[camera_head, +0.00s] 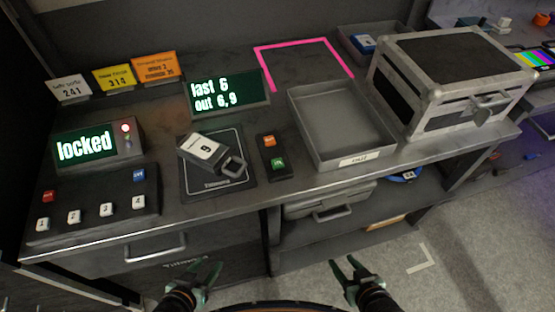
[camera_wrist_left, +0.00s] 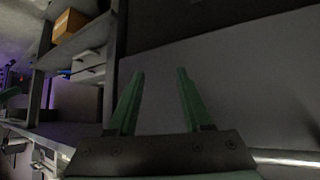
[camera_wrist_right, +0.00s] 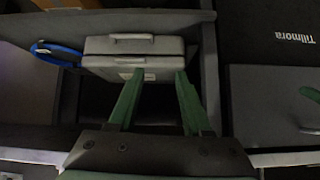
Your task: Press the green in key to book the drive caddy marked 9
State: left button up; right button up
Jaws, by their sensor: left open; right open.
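The drive caddy marked 9 (camera_head: 205,149) lies on a dark square pad (camera_head: 217,180) on the bench, its handle end toward the lower right. To its right is a small key box (camera_head: 272,157) with an orange key (camera_head: 269,141) and a green key (camera_head: 278,163). The green key's label is too small to read surely. A display (camera_head: 226,94) reads "last 6, out 6,9". My left gripper (camera_head: 193,272) and right gripper (camera_head: 351,268) are open and empty in front of the bench, below its top, apart from everything. The left wrist view shows open fingers (camera_wrist_left: 157,100); the right wrist view too (camera_wrist_right: 155,100).
At left are a "locked" display (camera_head: 86,147), a numbered keypad (camera_head: 92,207) and several cards (camera_head: 112,77). Pink tape (camera_head: 305,45) marks the back. A drawer handle (camera_head: 155,248) projects in front.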

grip_shut()
dwell(1.1)
